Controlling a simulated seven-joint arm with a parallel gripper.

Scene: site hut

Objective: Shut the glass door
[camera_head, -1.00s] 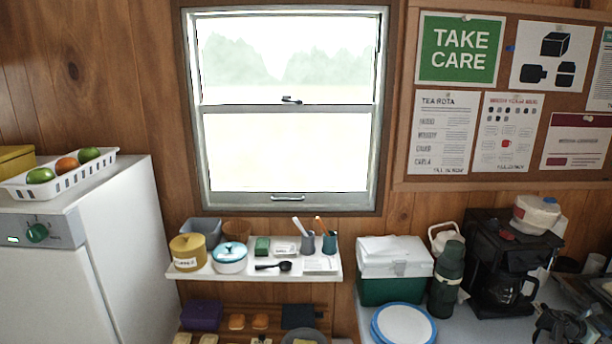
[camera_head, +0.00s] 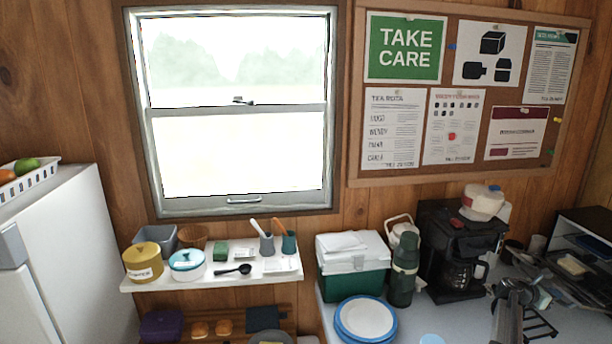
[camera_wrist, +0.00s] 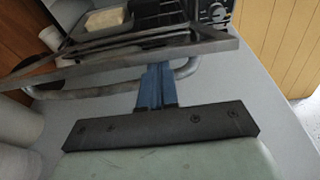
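A dark, box-shaped oven (camera_head: 590,222) stands at the right end of the counter in the head view, with its front open and a pale block on a rack inside. In the wrist view its door (camera_wrist: 130,50) shows as a dark-edged panel lying lowered and nearly flat, with a grey bar handle (camera_wrist: 85,94) along its near edge. My gripper (camera_wrist: 155,75) has its blue fingers close together, overlapping the bar and reaching the panel edge. I see no gap between them; whether they touch the bar is unclear. In the head view my gripper (camera_head: 512,300) is in front of the oven, its fingertips not distinct.
A coffee maker (camera_head: 455,250) stands left of the oven, with a green flask (camera_head: 403,270) and a green cool box (camera_head: 352,288) further left. Plates (camera_head: 366,318) lie at the counter front. In the wrist view, pale rounded shapes (camera_wrist: 18,122) stand at the left.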

